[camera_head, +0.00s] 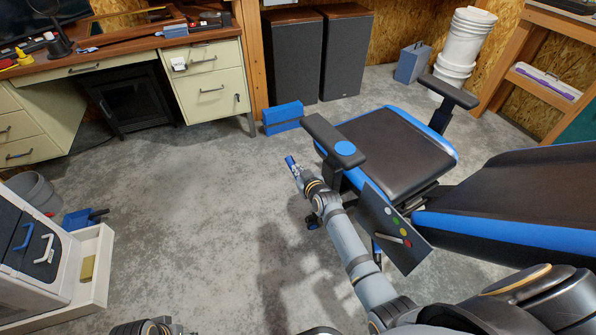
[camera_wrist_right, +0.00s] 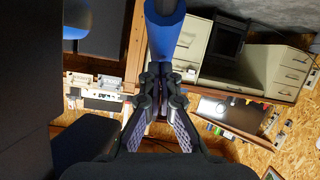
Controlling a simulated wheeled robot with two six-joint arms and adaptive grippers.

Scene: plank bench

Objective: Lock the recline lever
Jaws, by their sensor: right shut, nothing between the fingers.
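The recliner chair has a black seat (camera_head: 395,145) with blue edges and a backrest (camera_head: 510,200) tilted far back. A dark side plate (camera_head: 372,203) on its near side carries coloured dots, including green, yellow and red.
The near armrest (camera_head: 333,140) stands close to my right gripper. A blue box (camera_head: 283,118) and dark speakers (camera_head: 347,55) stand behind. A cream desk (camera_head: 213,80) is at the back left, a white cabinet (camera_head: 25,290) at the lower left. The concrete floor between is mostly clear.

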